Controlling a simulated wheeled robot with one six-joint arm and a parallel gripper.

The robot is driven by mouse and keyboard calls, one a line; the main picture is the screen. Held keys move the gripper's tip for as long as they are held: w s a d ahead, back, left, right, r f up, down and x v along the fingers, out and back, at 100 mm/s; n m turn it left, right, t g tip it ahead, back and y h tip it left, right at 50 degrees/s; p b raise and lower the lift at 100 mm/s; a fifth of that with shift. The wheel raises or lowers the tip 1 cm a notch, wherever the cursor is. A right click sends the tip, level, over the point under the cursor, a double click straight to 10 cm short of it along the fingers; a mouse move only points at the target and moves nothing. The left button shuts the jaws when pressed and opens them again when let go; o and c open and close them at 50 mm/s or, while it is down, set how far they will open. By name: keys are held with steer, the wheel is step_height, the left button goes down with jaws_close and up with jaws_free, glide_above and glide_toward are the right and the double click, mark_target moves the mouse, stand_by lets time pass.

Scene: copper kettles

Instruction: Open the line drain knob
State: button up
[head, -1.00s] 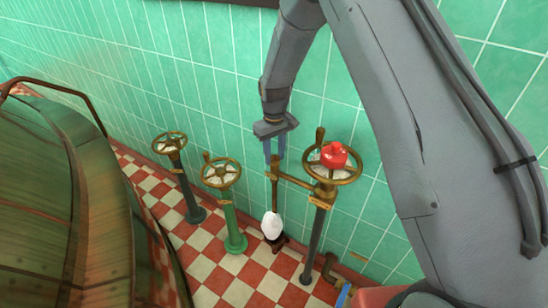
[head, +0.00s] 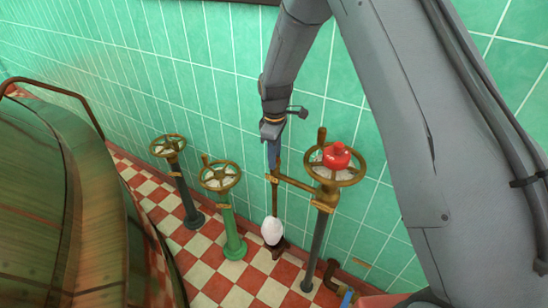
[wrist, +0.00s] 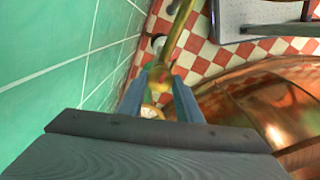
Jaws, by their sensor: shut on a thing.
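My gripper (head: 274,165) points down at the top of a thin upright brass pipe (head: 275,198), left of the tall valve with a red piece on its wheel. In the wrist view my two blue-grey fingers (wrist: 162,80) are closed around a small yellow-brass knob (wrist: 157,86) at the pipe's top. I take this to be the line drain knob; in the head view the fingers hide it. How far it is turned cannot be told. A brass arm (head: 297,184) joins the pipe to the tall valve.
The tall valve's brass handwheel (head: 350,180) carries a red piece (head: 336,155) close right of my gripper. A green valve (head: 235,220) and a dark valve (head: 185,190) stand left. A white bulb (head: 272,231) is below. The green tiled wall (head: 230,70) is close behind.

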stand_by(0.5)
steer(key=o, duration=1)
steer(key=shift+o, duration=0.2)
steer(key=shift+r, duration=0.1)
step_height(320, 180, up, 8)
steer(key=shift+f+b, duration=0.15)
steer(key=shift+b, duration=0.8)
